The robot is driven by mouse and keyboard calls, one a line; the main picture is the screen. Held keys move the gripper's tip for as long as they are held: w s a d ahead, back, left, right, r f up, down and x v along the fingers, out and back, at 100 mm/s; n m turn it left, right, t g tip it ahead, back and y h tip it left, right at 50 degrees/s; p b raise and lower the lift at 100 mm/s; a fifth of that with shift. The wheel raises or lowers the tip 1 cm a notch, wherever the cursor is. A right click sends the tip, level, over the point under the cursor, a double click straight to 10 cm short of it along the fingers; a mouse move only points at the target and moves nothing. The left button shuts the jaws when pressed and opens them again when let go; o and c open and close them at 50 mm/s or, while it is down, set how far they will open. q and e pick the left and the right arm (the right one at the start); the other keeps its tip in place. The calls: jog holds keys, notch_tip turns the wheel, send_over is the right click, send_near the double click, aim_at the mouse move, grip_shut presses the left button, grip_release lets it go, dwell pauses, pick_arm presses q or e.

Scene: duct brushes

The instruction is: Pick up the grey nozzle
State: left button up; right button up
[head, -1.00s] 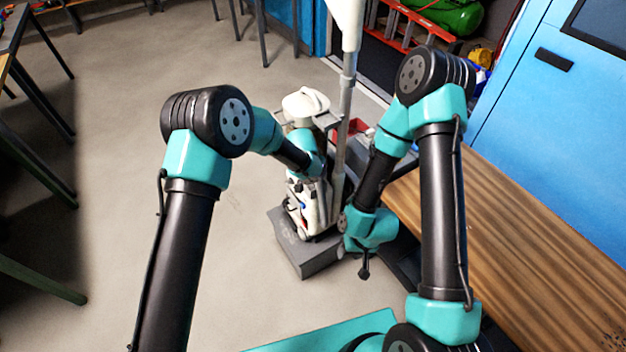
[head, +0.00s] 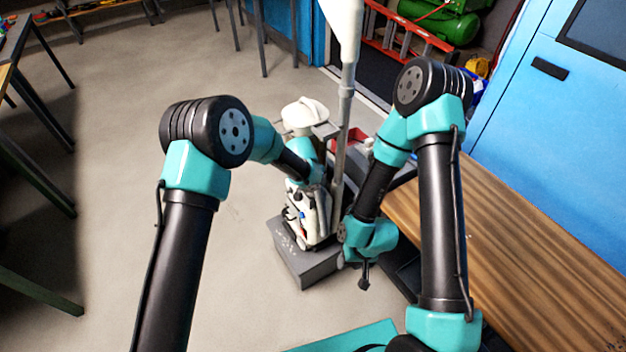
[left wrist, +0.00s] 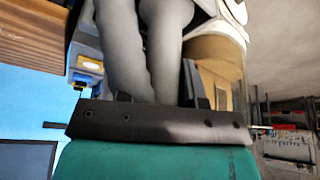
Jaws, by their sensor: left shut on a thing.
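The grey nozzle (head: 344,125) stands as a long, upright, pale grey tube with a white flared top, right of a white cleaning machine (head: 307,215) in the head view. My left gripper (head: 328,188) reaches in beside the tube; its jaws are mostly hidden by its own wrist. In the left wrist view my left gripper (left wrist: 155,95) has grey tubular parts (left wrist: 163,45) between its dark fingers and is shut on them. They appear to be the nozzle. My right gripper (head: 364,272) hangs low, right of the machine; its opening is too small to tell.
The machine sits on a dark grey box (head: 305,265) on the floor. A wooden bench (head: 540,250) lies to the right, against blue doors (head: 530,100). A red ladder (head: 400,30) lies behind. The floor to the left is clear up to a table frame (head: 35,170).

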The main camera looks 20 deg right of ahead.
pick_arm(q)
jog(key=shift+r, duration=3.25)
jog(key=s+a, duration=1.2)
jog(key=a, duration=0.1)
jog(key=shift+s, duration=0.2)
